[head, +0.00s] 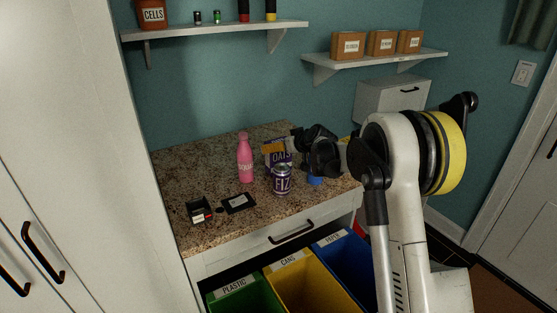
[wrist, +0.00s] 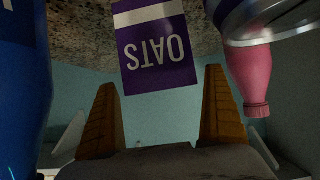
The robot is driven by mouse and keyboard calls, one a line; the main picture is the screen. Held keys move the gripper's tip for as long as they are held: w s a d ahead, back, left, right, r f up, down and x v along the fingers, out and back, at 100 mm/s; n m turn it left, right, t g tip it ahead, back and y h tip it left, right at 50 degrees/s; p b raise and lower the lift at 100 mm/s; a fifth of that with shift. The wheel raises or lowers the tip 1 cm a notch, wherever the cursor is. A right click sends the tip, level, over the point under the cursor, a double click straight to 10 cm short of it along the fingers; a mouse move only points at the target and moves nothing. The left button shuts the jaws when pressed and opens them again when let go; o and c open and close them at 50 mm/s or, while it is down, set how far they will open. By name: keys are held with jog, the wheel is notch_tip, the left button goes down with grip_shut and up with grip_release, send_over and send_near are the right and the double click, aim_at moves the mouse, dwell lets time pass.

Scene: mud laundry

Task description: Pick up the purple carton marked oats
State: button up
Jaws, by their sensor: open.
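The purple carton marked OATS (head: 282,157) stands on the speckled counter, partly hidden by my gripper and by a can in front of it. In the wrist view the carton (wrist: 155,50) appears upside down, with its white label lettering facing the camera. My gripper (wrist: 160,80) is open, its two orange fingers on either side of the carton's line with gaps to both sides. In the head view my gripper (head: 274,148) reaches in from the right at the carton's upper part. I cannot tell whether it touches the carton.
A purple FIZ can (head: 282,180) stands in front of the carton. A pink bottle (head: 244,160) stands to its left and a blue object (head: 314,180) to its right, both close. Dark small items (head: 238,203) lie at the front left. An open drawer of bins (head: 290,262) is below.

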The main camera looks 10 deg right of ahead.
jog(key=shift+x, duration=1.1)
jog(key=c, duration=0.8)
jog(key=shift+r, duration=0.15)
jog(key=shift+c, duration=0.2)
